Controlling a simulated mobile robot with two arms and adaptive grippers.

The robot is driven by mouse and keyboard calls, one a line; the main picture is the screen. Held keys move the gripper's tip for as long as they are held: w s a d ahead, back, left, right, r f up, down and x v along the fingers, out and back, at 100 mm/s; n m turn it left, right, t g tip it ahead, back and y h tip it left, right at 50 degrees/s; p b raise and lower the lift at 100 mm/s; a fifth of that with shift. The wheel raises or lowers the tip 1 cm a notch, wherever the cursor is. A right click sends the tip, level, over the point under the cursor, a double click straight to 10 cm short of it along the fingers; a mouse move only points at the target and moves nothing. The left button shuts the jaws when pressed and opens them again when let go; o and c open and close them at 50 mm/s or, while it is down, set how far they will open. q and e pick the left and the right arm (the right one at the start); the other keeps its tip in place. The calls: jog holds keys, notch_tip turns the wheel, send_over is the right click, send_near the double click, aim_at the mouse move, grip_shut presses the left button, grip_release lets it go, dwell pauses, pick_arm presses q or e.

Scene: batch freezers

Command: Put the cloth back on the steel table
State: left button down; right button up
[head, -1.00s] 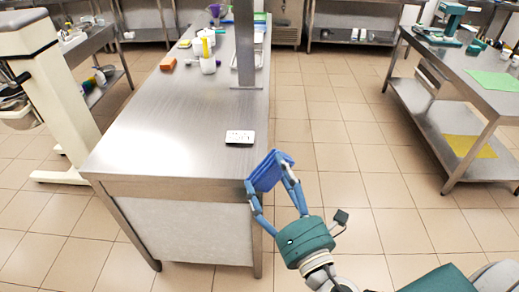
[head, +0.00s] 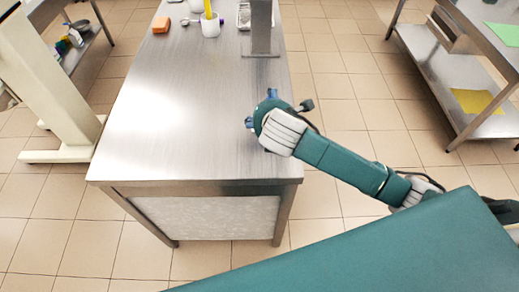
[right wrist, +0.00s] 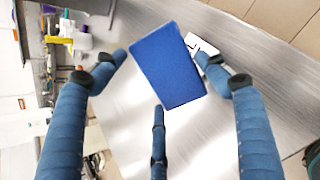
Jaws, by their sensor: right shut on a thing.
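A blue folded cloth (right wrist: 168,64) sits between the fingers of my right gripper (right wrist: 163,80) in the right wrist view. The right gripper is shut on it, over the steel table (head: 190,120). In the head view the right gripper (head: 262,108) is over the table's right side; its own wrist hides most of the fingers and the cloth. I cannot tell whether the cloth touches the tabletop. My left gripper is not in view.
A white card (right wrist: 203,46) lies on the table beside the right finger. A steel post (head: 261,30), a white cup with something yellow (head: 210,26) and an orange block (head: 161,24) stand farther back. The table's front and left are clear.

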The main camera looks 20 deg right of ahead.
jog(key=r+g, duration=0.1)
jog(key=a+r+n+g+p, duration=0.1)
jog(key=a+r+g+y, duration=0.1)
jog(key=shift+s+r, duration=0.1)
jog(key=shift+s, duration=0.2)
jog(key=s+a+r+n+g+p, duration=0.3)
jog(key=s+r+n+g, duration=0.35)
jog(key=r, duration=0.45)
jog(key=shift+t+y, duration=0.4)
jog(key=shift+t, duration=0.05)
notch_tip(320, 180, down, 15)
jog(key=p, duration=0.4)
jog(key=shift+s+a, duration=0.1)
jog(key=shift+a, duration=0.05)
notch_tip(320, 180, down, 5)
jog(key=shift+f+p, duration=0.1)
jog(key=shift+p, duration=0.55)
jog(key=o, duration=1)
jog(key=shift+c, duration=0.2)
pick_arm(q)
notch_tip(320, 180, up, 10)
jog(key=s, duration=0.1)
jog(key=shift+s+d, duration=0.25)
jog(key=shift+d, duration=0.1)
pick_arm(e)
jog(key=shift+o, duration=0.3)
